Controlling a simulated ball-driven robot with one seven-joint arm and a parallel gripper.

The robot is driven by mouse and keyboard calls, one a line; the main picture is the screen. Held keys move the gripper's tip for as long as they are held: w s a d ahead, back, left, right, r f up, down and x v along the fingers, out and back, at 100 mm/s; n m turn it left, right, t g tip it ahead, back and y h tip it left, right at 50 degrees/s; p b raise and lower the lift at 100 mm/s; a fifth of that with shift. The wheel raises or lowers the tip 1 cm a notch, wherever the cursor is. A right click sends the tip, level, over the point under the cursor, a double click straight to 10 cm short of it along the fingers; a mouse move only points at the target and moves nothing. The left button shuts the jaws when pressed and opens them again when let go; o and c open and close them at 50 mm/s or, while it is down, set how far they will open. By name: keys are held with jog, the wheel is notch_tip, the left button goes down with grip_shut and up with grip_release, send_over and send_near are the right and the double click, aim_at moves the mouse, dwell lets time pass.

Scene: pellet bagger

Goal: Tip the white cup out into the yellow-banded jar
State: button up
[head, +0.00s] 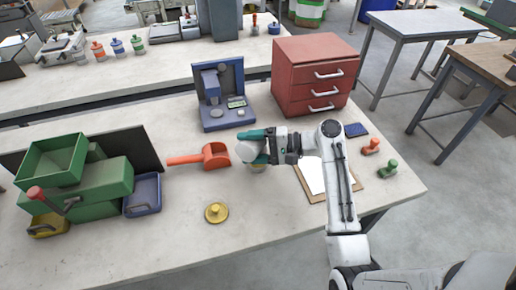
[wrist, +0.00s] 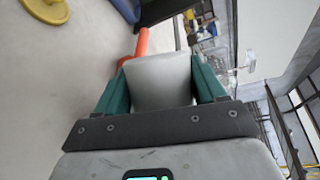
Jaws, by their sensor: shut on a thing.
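The white cup (head: 246,151) is held between the teal fingers of my gripper (head: 256,146), above the middle of the bench. It also fills the space between the fingers in the wrist view (wrist: 160,80). The wrist view is rolled well over to one side, and the cup looks tilted. Its mouth and contents cannot be seen. A small pale, yellowish thing shows just below the cup and fingers in the head view; it may be the yellow-banded jar, but it is mostly hidden. I cannot see whether anything is falling from the cup.
An orange scoop (head: 214,156) lies left of the cup. A yellow knobbed lid (head: 216,213) lies nearer the front. Behind stand a blue scale-like device (head: 222,98) and a red drawer cabinet (head: 313,75). Green bins (head: 100,185) stand left; a clipboard (head: 312,178) lies under my arm.

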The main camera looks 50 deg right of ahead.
jog(key=shift+w+d+r+m+t+y+p, duration=0.1)
jog(key=shift+d+r+m+t+y+p, duration=0.3)
jog(key=shift+m+p, duration=0.6)
jog(key=shift+w+d+r+m+t+y+p, duration=0.1)
jog(key=shift+d+r+m+t+y+p, duration=0.25)
jog(key=shift+m+p, duration=0.6)
dwell(2.0)
jog(key=shift+d+f+n, duration=0.1)
jog(key=shift+f+n, duration=0.1)
jog(key=shift+n, duration=0.05)
